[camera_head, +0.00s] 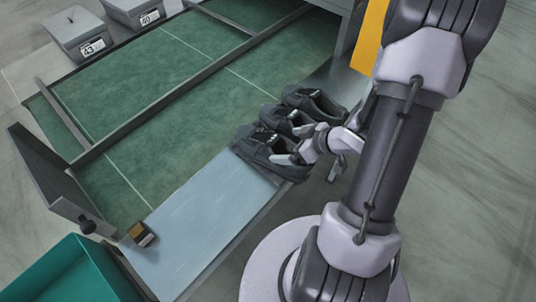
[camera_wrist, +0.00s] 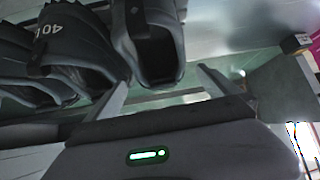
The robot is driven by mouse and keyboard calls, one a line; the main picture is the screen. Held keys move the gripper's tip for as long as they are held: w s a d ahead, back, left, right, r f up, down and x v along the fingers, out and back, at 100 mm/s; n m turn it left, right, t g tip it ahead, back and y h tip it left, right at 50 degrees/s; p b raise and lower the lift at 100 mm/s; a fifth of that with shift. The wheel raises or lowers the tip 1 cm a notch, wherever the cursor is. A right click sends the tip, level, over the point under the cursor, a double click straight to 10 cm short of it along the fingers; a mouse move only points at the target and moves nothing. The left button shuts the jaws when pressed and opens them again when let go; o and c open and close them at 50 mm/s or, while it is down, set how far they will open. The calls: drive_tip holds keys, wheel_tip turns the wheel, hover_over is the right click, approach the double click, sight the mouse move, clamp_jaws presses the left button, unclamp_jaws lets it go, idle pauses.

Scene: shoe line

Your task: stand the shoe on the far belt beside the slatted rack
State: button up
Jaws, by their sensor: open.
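Three dark grey shoes stand side by side in a slanting row at the near edge of the line: the nearest shoe (camera_head: 270,148), the middle shoe (camera_head: 284,121) and the farthest shoe (camera_head: 312,101). My gripper (camera_head: 322,148) is at their right-hand ends. In the wrist view my gripper (camera_wrist: 163,84) is open, and the opening of one shoe (camera_wrist: 152,45) lies just ahead between the fingers. I cannot tell whether the fingers touch it. Another shoe (camera_wrist: 60,40) marked 40 is beside it. The far green belt (camera_head: 190,45) lies beyond a grey divider. I cannot identify a slatted rack.
A teal bin (camera_head: 75,275) is at lower left. Grey boxes labelled 43 (camera_head: 75,30) and 40 (camera_head: 135,10) stand at the far side. The green belts look clear.

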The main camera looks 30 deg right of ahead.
sight(272, 153)
drive_tip(key=x, duration=0.2)
drive_tip(key=shift+w+a+f+b, duration=0.1)
drive_tip(key=shift+w+f+b, duration=0.15)
drive_tip(key=shift+b, duration=0.1)
drive_tip(key=b+x, duration=0.2)
drive_tip(key=x, duration=0.3)
drive_tip(key=shift+w+f+b, duration=0.25)
drive_tip(key=shift+b, duration=0.1)
drive_tip(key=shift+r, duration=0.1)
drive_tip(key=shift+r, duration=0.1)
drive_tip(key=c, duration=1.8)
